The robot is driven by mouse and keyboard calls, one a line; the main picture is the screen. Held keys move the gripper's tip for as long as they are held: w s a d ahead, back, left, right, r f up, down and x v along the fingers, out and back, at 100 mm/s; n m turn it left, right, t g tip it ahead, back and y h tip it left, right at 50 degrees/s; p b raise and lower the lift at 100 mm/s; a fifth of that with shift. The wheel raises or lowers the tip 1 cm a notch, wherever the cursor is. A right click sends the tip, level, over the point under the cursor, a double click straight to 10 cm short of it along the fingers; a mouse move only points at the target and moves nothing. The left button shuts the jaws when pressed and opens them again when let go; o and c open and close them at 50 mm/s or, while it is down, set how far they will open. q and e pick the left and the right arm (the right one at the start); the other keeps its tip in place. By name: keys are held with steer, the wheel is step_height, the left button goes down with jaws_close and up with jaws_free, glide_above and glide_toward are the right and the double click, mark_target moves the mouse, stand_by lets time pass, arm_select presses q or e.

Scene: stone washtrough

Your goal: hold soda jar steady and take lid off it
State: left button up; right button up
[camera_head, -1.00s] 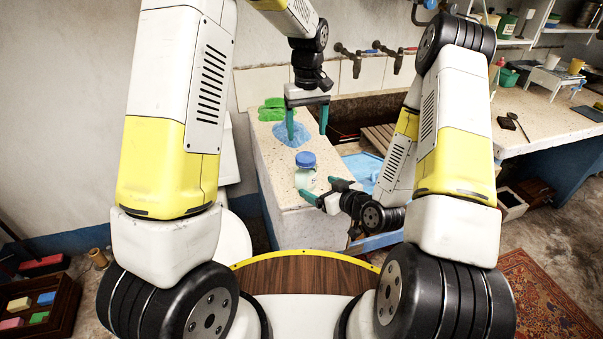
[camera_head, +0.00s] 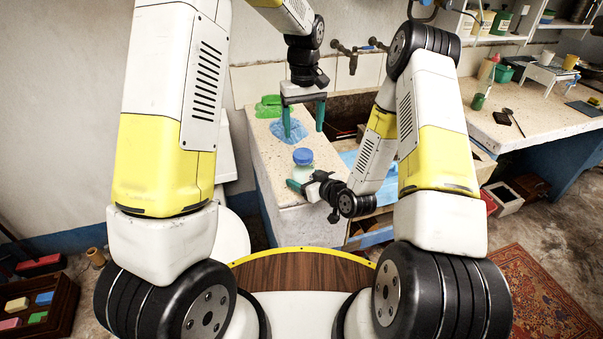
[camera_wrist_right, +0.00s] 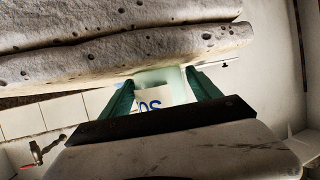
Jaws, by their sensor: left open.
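The soda jar (camera_head: 303,172) is pale and translucent with a blue lid (camera_head: 303,157), and stands upright on the near end of the stone trough's ledge. My right gripper (camera_head: 300,180) is low at the jar, with its fingers on either side of it. In the right wrist view the jar (camera_wrist_right: 165,82), with part of its label showing, fills the space between the teal fingertips. Whether they press on it I cannot tell. My left gripper (camera_head: 304,122) is open and empty, pointing down above the ledge, higher than and behind the lid.
A blue cloth (camera_head: 287,131) and green items (camera_head: 268,106) lie on the ledge behind the jar. Wall taps (camera_head: 352,52) are beyond the trough. A worktop (camera_head: 520,115) with a green bottle and other items is at right.

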mark_target(302, 154)
jaws_close()
arm_select(q)
steer(key=m, duration=0.6)
steer(key=shift+f, duration=0.1)
steer(key=m, duration=0.6)
steer(key=shift+a+m, duration=0.1)
steer(key=shift+m, duration=0.2)
steer(key=m, duration=0.4)
steer(key=shift+s, duration=0.1)
steer(key=m, duration=0.4)
steer(key=shift+m, duration=0.4)
steer(key=m, duration=0.9)
steer(key=shift+a+m, duration=0.1)
steer(key=shift+m, duration=0.2)
steer(key=shift+f+m, duration=0.3)
steer(key=shift+f, duration=3.65)
